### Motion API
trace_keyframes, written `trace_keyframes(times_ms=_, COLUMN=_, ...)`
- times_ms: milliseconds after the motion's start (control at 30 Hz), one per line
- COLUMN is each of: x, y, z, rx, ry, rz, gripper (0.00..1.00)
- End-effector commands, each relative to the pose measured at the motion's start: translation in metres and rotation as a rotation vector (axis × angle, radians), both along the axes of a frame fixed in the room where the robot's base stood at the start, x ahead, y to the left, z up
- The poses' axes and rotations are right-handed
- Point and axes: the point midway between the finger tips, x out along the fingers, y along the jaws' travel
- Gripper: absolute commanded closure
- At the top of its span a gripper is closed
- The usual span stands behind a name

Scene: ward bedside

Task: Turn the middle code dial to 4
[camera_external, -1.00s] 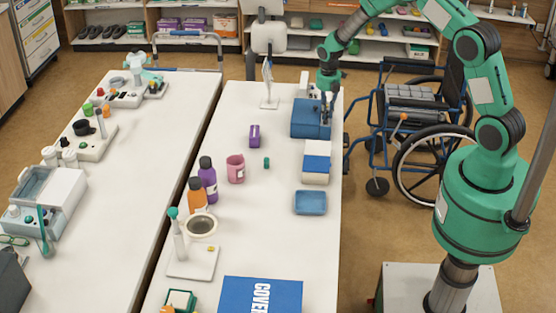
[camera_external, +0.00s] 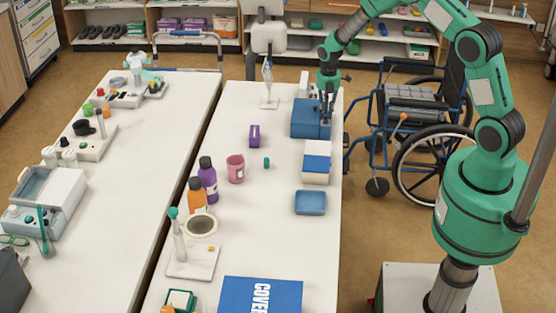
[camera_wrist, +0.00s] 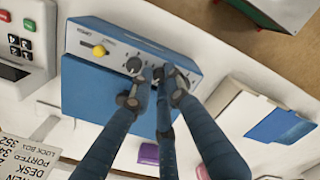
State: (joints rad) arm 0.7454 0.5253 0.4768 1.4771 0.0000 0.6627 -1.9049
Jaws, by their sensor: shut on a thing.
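The blue lock box (camera_external: 308,118) stands at the far right of the near table. In the wrist view, its light blue panel (camera_wrist: 82,42) carries a yellow knob (camera_wrist: 98,51) and a row of dark code dials. One dial (camera_wrist: 133,65) shows clear of the fingers, left of them. My gripper (camera_external: 326,118) is at the box's right side, pointing down. In the wrist view, my gripper (camera_wrist: 160,80) is shut on a dial that looks like the middle dial, mostly hidden by the fingertips. The dial numbers are too small to read.
A white box with a blue front (camera_external: 316,162) and a blue tray (camera_external: 310,202) stand nearer on the table. A keypad device (camera_wrist: 22,45) and a printed card (camera_wrist: 28,155) are left in the wrist view. A wheelchair (camera_external: 425,125) stands right of the table.

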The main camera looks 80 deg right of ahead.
Motion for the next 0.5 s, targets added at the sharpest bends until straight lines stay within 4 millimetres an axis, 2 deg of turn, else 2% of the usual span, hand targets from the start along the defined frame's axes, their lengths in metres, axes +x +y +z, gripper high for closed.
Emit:
trace_keyframes(times_ms=233, x=0.0007, y=-0.0004, z=0.0008, rx=-0.001, ry=-0.002, rz=0.000, gripper=1.00)
trace_keyframes(times_ms=267, x=0.0007, y=-0.0004, z=0.0008, rx=-0.001, ry=-0.002, rz=0.000, gripper=0.81)
trace_keyframes(times_ms=300, x=0.0007, y=-0.0004, z=0.0008, rx=-0.001, ry=-0.002, rz=0.000, gripper=0.76)
trace_keyframes(times_ms=500, x=0.0005, y=-0.0003, z=0.0006, rx=0.000, ry=-0.001, rz=0.001, gripper=0.76)
